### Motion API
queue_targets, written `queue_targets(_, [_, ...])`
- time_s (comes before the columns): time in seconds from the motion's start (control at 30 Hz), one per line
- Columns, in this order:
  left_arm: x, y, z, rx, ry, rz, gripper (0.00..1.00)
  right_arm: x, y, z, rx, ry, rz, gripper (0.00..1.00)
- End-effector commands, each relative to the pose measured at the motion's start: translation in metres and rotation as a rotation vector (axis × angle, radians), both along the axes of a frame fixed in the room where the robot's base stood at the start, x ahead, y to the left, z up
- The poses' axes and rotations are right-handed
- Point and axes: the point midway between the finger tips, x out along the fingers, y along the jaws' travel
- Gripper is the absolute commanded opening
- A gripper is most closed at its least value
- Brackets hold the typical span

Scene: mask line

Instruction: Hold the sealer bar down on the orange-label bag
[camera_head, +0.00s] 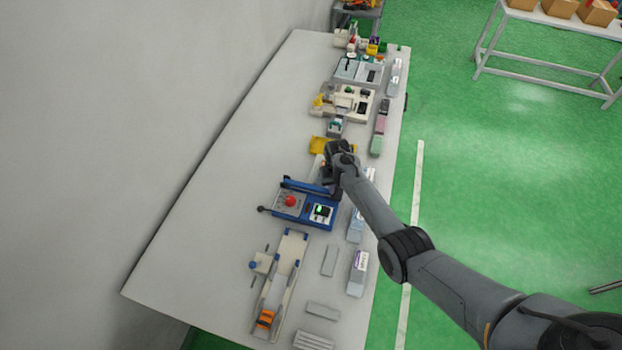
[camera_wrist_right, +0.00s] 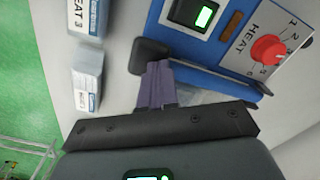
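The blue sealer (camera_head: 318,222) stands mid-table with a red knob (camera_head: 290,201) and a lit green display. It also shows in the right wrist view (camera_wrist_right: 222,47), with its red heat dial (camera_wrist_right: 267,49). Its blue sealer bar (camera_head: 305,186) runs along the far side and ends in a black handle (camera_wrist_right: 150,56). My right gripper (camera_head: 328,178) is at that end; in the wrist view its fingers (camera_wrist_right: 158,72) look closed together against the handle. A pale, see-through piece (camera_wrist_right: 195,97) lies beside the fingers, mostly hidden. I cannot make out an orange label there. My left gripper is out of view.
Labelled bags lie along the right table edge, one nearby (camera_head: 357,272); another shows in the wrist view (camera_wrist_right: 88,88). A rail fixture with an orange piece (camera_head: 265,318) stands in front. A yellow tray (camera_head: 322,146) and several devices stand behind. The table's left side is clear.

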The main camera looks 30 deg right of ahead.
Motion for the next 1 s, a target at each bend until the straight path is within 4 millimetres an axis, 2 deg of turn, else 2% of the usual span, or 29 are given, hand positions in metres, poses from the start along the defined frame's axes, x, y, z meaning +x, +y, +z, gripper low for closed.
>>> queue_targets(0.23, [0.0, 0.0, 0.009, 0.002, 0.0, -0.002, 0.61, 0.001, 0.001, 0.009, 0.0, 0.001, 0.0, 0.0])
queue_targets(1.0, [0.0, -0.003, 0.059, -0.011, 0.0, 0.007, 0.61, 0.007, 0.006, 0.063, 0.0, 0.001, 0.0, 0.0])
